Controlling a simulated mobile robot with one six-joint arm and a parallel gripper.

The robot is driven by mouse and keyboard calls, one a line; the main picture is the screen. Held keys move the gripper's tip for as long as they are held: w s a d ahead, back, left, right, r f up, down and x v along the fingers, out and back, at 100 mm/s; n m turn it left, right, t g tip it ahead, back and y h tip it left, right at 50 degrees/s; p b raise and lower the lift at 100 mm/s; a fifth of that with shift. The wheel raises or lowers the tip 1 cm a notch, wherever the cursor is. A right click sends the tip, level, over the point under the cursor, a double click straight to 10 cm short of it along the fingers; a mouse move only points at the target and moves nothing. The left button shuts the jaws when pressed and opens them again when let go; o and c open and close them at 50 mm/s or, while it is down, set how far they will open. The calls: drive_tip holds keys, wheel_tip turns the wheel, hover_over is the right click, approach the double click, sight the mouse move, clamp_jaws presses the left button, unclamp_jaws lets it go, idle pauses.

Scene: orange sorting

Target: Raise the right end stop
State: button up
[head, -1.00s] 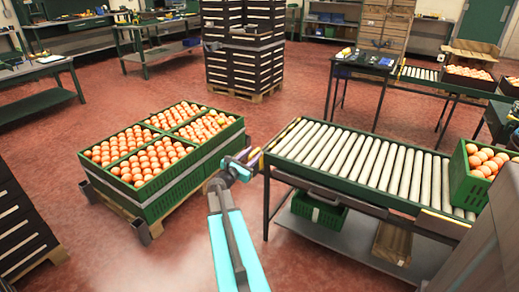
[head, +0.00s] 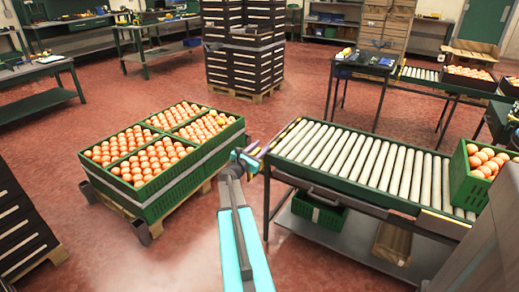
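The roller conveyor (head: 365,165) runs from the middle to the right, with pale rollers in a green frame. A yellow-edged strip (head: 446,217) lies at its near right end, low against the frame. It may be the right end stop, but it is too small to tell. A similar yellow edge (head: 286,133) marks the left end. My gripper (head: 252,152) is just off the conveyor's left end, far from the right end, and nothing shows in it. Its fingers are too small and dark to tell open from shut.
A green crate of oranges (head: 464,187) stands at the conveyor's right end. Green crates full of oranges (head: 150,210) sit on a pallet to the left. An empty green crate (head: 318,214) is on the shelf below. Open red floor lies behind.

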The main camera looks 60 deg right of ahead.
clamp_jaws()
drive_tip(key=shift+r, duration=0.1)
wheel_tip(320, 180, up, 7)
drive_tip(key=p, duration=0.3)
drive_tip(key=shift+w+r, duration=0.15)
drive_tip(key=shift+r, duration=0.05)
drive_tip(key=shift+o, duration=0.5)
unclamp_jaws()
drive_tip(key=shift+r, duration=0.1)
drive_tip(key=shift+a, duration=0.15)
